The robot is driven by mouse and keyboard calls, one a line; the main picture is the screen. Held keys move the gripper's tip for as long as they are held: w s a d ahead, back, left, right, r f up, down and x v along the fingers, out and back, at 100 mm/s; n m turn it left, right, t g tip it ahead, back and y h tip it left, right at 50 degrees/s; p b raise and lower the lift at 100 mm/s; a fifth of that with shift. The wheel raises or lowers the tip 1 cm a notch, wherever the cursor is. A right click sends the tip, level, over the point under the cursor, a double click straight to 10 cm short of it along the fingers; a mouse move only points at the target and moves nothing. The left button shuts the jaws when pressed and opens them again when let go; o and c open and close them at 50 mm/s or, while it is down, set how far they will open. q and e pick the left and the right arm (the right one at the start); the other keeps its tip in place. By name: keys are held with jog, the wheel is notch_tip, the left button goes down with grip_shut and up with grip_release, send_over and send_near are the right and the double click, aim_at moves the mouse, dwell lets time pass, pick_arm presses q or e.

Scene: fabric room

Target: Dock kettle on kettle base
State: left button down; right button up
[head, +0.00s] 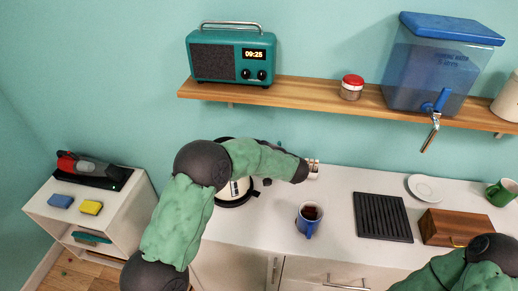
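A cream kettle (239,188) with black marks stands on the white counter, mostly hidden behind my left arm. A dark rim (236,203) shows around its bottom. I cannot tell whether this is the kettle base or part of the kettle. My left arm reaches across in front of the kettle, and its forearm ends at a silver part to the right of it. The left gripper's fingers cannot be made out, nor whether they touch the kettle. My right arm shows only at the lower right corner, with its gripper out of view.
A blue mug (308,225) with dark contents stands right of the kettle. Further right are a black slatted rack (383,217), a wooden box (455,228), a white saucer (426,188) and a green mug (501,192). A wooden shelf (310,95) with a water dispenser (435,75) overhangs the counter.

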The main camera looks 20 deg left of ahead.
pick_arm(q)
jog(key=shift+r, duration=0.1)
jog(key=c, duration=1.2)
grip_release()
jog(key=shift+o, duration=0.2)
jog(key=shift+s+f, duration=0.1)
jog(key=shift+f, duration=0.15)
jog(key=p+v, duration=0.8)
jog(key=v, duration=0.3)
